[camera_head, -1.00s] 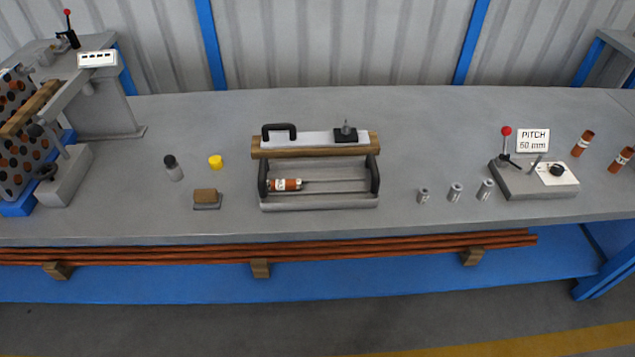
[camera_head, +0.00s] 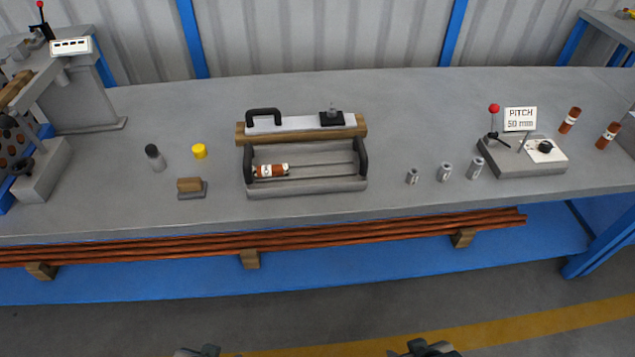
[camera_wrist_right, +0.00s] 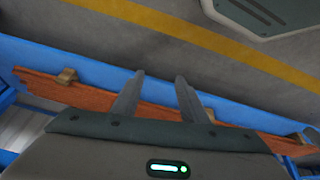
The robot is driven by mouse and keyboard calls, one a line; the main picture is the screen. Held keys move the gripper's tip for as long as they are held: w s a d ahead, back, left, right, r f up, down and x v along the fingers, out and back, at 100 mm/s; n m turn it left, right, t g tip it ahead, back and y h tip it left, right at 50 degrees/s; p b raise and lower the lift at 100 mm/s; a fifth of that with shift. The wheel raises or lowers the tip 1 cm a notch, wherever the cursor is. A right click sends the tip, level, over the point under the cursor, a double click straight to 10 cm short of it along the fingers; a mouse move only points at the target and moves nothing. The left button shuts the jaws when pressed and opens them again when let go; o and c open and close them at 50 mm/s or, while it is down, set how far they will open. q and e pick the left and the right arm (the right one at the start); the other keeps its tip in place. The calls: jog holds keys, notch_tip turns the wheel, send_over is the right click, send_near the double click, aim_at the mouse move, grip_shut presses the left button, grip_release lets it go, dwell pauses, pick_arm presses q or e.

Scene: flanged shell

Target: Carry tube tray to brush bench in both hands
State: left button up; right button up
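The tube tray (camera_head: 305,190) looks to be the low grey tray with two black end handles at the middle of the workbench in the head view. One orange-brown tube (camera_head: 270,171) with a white band lies in it at the left. My left gripper (camera_head: 198,352) and right gripper (camera_head: 424,349) just show at the bottom edge, in front of the bench and well short of the tray. In the right wrist view the right gripper (camera_wrist_right: 160,78) has its two fingers apart with nothing between them. The left fingers are too cut off to read. I cannot tell which bench is the brush bench.
A wooden bar with a white plate (camera_head: 290,124) stands behind the tray. A brush-like block (camera_head: 191,188), yellow cap (camera_head: 199,151) and dark-topped bottle (camera_head: 155,158) are left. Metal sleeves (camera_head: 444,172) and the pitch fixture (camera_head: 525,160) are right. Long rods (camera_head: 350,234) lie below the bench top.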

pick_arm(q)
jog(key=w+a+r+m+t+y, duration=0.1)
jog(key=w+r+m+t+y, duration=0.2)
jog(key=w+r+m+t, duration=0.8)
pick_arm(e)
jog(key=w+r+n+t+h, duration=0.2)
jog(key=w+r+n+t, duration=0.5)
jog(key=w+r+n, duration=0.9)
pick_arm(q)
jog(key=m+t+h, duration=0.1)
jog(key=m+t, duration=0.1)
jog(key=m, duration=1.7)
send_near(247, 154)
jog(key=s+f, duration=0.1)
jog(key=s, duration=0.5)
jog(key=shift+f, duration=0.25)
pick_arm(e)
jog(key=w+a+r+n+t+y, duration=0.2)
jog(key=w+a+r+n+t, duration=0.4)
jog(key=r+n, duration=0.4)
jog(key=w+a+n, duration=0.1)
jog(key=n, duration=0.4)
jog(key=shift+w+a+n+y, duration=0.15)
jog(key=shift+n+y, duration=0.25)
pick_arm(q)
jog(key=shift+w+d, duration=0.1)
jog(key=shift+d, duration=0.05)
pick_arm(e)
jog(key=shift+w, duration=0.15)
